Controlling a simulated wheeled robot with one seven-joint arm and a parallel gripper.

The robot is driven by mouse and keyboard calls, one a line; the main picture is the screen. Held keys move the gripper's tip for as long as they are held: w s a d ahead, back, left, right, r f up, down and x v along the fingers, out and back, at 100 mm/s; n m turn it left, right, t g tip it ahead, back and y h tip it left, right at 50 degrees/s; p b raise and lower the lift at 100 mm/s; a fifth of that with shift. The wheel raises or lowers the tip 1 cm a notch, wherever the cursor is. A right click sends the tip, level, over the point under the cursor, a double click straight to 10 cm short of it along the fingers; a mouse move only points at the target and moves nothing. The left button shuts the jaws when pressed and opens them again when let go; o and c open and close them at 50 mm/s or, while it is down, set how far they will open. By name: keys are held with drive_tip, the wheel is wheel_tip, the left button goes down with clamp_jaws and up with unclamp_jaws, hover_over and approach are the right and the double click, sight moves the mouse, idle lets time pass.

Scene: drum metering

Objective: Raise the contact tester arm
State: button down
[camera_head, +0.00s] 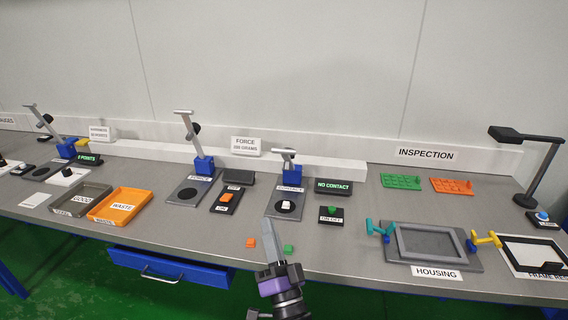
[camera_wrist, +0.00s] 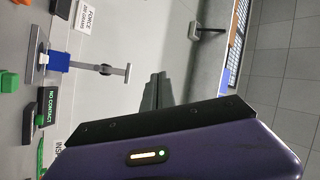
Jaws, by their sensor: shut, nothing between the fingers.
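The contact tester (camera_head: 290,187) stands at the middle of the bench, with a blue hinge block and a black round pad with a small white piece on it. Its grey arm (camera_head: 289,161) rises from the block to a T-shaped grip. The arm's exact angle is hard to tell. In the wrist view, turned sideways, the arm (camera_wrist: 98,68) extends right from the blue block (camera_wrist: 58,62). The display (camera_head: 333,187) reads NO CONTACT. My gripper (camera_head: 268,222) is shut and empty, in front of the tester in the head view; its fingers (camera_wrist: 158,90) are clear of the arm in the wrist view.
The force tester (camera_head: 196,182) with its tall raised arm stands left of the contact tester. A green switch (camera_head: 332,210) is at the right. An orange block (camera_head: 251,242) and a green block (camera_head: 289,248) lie near the front. The housing fixture (camera_head: 432,243) is farther right.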

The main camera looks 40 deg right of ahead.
drive_tip(key=w+d+r+m+g+h, duration=0.1)
drive_tip(key=w+d+m+g+h, duration=0.1)
drive_tip(key=w+d+m+h, duration=0.4)
drive_tip(key=m+g+h+b, duration=0.1)
drive_tip(key=m+g+h, duration=0.2)
drive_tip(key=m+g, duration=0.4)
approach(285, 151)
drive_tip(key=shift+m+t, duration=0.5)
drive_tip(key=shift+t, duration=0.1)
drive_tip(key=x, duration=0.2)
drive_tip(key=p+x, duration=0.1)
drive_tip(key=x, duration=0.1)
drive_tip(key=p+x, duration=0.1)
drive_tip(key=x, duration=0.2)
drive_tip(key=shift+d+f, duration=0.25)
drive_tip(key=shift+x, duration=0.85)
drive_tip(key=shift+f, duration=0.1)
drive_tip(key=shift+p, duration=0.35)
